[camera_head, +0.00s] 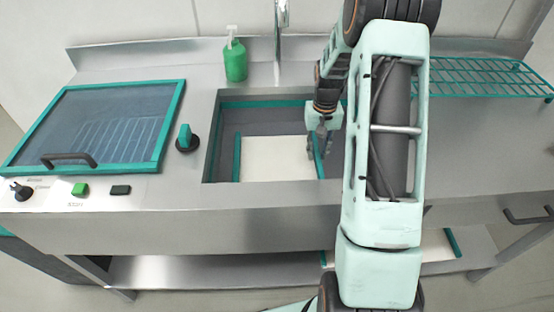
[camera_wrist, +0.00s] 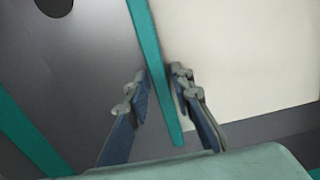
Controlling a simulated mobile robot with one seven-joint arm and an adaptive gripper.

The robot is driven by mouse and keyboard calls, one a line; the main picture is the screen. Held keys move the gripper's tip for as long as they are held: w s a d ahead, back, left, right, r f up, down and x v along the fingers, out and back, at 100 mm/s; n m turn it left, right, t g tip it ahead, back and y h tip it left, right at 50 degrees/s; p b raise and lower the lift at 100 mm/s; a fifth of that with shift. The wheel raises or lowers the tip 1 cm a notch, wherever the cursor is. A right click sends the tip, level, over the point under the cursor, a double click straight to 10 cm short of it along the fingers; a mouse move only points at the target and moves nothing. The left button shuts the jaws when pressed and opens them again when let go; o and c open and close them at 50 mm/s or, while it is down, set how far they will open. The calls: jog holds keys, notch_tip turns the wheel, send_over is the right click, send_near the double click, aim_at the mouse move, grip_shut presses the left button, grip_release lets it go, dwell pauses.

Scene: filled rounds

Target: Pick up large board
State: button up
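A large board (camera_head: 275,158) with a cream face and teal edge strips lies in the sink basin in the head view. In the wrist view its cream face (camera_wrist: 245,60) is at the right, with a teal edge strip (camera_wrist: 152,60) along its side. My gripper (camera_head: 319,146) reaches down into the sink at the board's right side. In the wrist view my gripper (camera_wrist: 160,95) is open, with one finger on each side of the teal edge strip. A gap shows between the left finger and the strip. The right finger is close to it; contact is unclear.
The sink (camera_head: 222,142) has steel walls around the board. A green bottle (camera_head: 235,58) and a faucet (camera_head: 281,30) stand behind it. A teal knob (camera_head: 186,138) and a glass-lidded unit (camera_head: 100,125) are left, a teal rack (camera_head: 480,77) right. Another cream board (camera_head: 437,247) lies on the lower shelf.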

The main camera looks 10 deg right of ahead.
grip_shut()
